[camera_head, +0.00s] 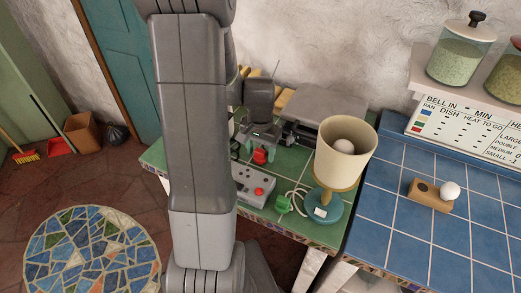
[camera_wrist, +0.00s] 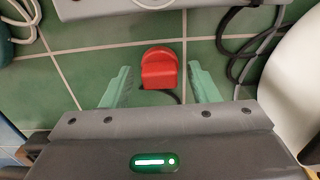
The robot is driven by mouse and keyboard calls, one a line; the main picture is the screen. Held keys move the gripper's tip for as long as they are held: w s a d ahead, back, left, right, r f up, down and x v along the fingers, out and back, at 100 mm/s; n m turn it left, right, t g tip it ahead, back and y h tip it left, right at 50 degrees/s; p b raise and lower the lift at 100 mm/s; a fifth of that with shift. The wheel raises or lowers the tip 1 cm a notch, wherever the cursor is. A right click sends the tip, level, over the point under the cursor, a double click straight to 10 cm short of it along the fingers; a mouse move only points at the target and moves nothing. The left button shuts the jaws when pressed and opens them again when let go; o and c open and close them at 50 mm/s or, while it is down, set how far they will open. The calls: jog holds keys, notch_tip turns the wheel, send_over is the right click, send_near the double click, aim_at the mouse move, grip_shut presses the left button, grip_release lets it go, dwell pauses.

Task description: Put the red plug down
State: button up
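The red plug (camera_head: 260,156) is on the green-tiled counter (camera_head: 279,181), below the end of my gripper (camera_head: 261,137) in the head view. In the wrist view the red plug (camera_wrist: 160,70) shows between the two pale green fingers of my gripper (camera_wrist: 160,76). A gap shows between each finger and the plug, so the gripper is open and not holding it. A dark cable shows by the plug's lower side. Its underside is hidden.
A grey box with sockets and a red button (camera_head: 252,187) lies near the plug. A dark grey appliance (camera_head: 322,106) is behind. Loose cables (camera_wrist: 240,45) lie at right in the wrist view.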

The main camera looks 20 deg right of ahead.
aim_at(261, 150)
jog(key=shift+r, duration=0.15)
notch_tip(261, 150, up, 12)
dwell(0.7)
notch_tip(261, 150, down, 12)
jog(key=shift+f, duration=0.1)
jog(key=shift+w+r, duration=0.1)
jog(key=shift+r, duration=1.2)
